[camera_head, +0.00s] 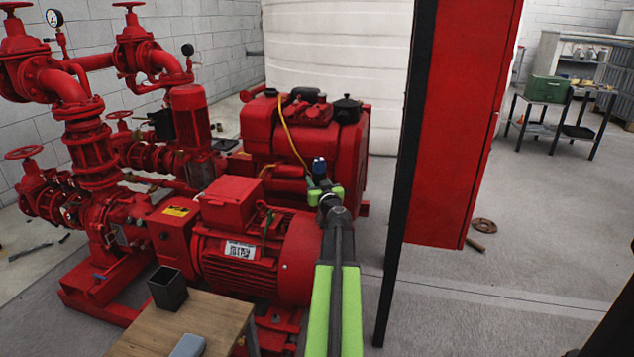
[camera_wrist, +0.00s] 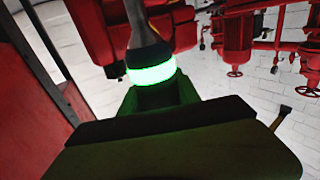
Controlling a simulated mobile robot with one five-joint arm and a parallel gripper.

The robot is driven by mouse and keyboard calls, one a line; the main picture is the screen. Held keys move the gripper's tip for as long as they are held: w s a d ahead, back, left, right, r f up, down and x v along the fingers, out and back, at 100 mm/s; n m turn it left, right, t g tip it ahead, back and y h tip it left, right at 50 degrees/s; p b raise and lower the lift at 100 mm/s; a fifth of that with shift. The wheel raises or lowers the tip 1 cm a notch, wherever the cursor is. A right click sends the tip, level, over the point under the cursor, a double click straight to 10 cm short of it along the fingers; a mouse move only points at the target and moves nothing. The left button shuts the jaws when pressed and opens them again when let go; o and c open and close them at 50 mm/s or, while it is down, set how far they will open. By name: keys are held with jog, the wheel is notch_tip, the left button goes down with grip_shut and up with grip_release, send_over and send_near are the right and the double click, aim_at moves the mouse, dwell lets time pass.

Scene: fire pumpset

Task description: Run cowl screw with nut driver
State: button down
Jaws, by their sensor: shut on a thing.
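My gripper (camera_head: 325,190) is beyond the end of my arm, over the right end of the red motor (camera_head: 250,262). A small dark-blue upright piece (camera_head: 319,166) shows at the gripper's green parts. It looks like the nut driver's handle, but it is too small to be sure. My gripper is shut on it. The ribbed motor has a label on its side. The cowl end is partly covered by my arm, and no cowl screw can be made out. In the wrist view, green parts, a glowing green ring and a grey shaft fill the middle; the tool's tip is not clear.
A black square cup (camera_head: 168,288) stands on a wooden table (camera_head: 205,322) at front left. Red pipes and valves (camera_head: 88,150) stand at left, the red engine (camera_head: 300,140) behind. A red cabinet (camera_head: 460,125) hangs close on the right. Floor at right is mostly clear.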

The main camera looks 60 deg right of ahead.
jog(key=shift+r+p, duration=2.35)
jog(key=shift+r, duration=0.4)
jog(key=shift+f, duration=0.15)
